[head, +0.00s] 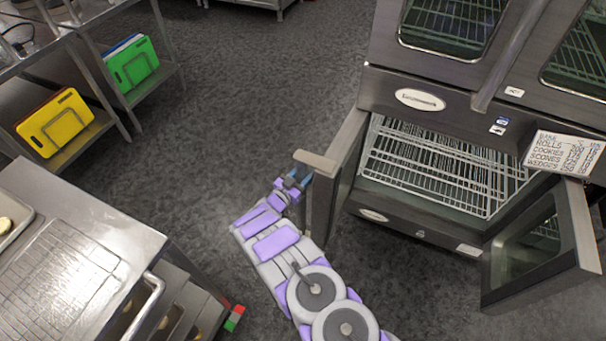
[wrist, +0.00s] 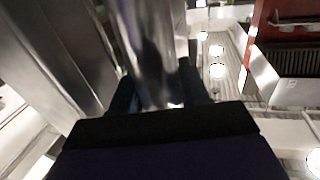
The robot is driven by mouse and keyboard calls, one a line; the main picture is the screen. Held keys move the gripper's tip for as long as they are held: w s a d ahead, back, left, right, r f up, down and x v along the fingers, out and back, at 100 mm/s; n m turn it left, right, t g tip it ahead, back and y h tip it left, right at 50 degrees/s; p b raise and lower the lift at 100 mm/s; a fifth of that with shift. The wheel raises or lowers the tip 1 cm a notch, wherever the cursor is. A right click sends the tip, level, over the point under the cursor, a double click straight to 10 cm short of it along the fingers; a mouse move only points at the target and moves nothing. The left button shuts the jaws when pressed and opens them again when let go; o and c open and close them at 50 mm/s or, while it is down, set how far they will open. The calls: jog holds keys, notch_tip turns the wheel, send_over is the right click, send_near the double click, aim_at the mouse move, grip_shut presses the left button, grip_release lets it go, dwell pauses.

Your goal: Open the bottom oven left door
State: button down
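The bottom oven's left door (head: 345,170) stands swung wide open, its edge facing the floor to the left of the oven. Its handle (head: 316,162) is at the outer end of the door. My gripper (head: 297,178) is at this handle, beside the door's outer face. In the wrist view the bright metal handle (wrist: 150,45) runs between the two dark fingers (wrist: 160,92), which lie close against both its sides. The fingertips' far contact is partly hidden by the handle.
The bottom oven's right door (head: 540,245) is also open. Wire racks (head: 440,160) show inside. The upper oven (head: 450,25) is closed. A metal table (head: 120,235) stands at the lower left, and shelves with cutting boards (head: 58,122) at the upper left. Open floor (head: 230,100) lies between.

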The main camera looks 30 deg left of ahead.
jog(key=c, duration=0.9)
grip_release()
jog(key=shift+w+a, duration=0.1)
jog(key=shift+c, duration=0.2)
jog(key=shift+a, duration=0.15)
jog(key=shift+s, duration=0.25)
jog(key=s+a+p, duration=0.2)
jog(key=s+p, duration=0.1)
jog(key=s, duration=1.3)
jog(key=shift+s+a+p, duration=0.25)
jog(key=shift+s+p, duration=0.15)
jog(key=shift+f, duration=0.1)
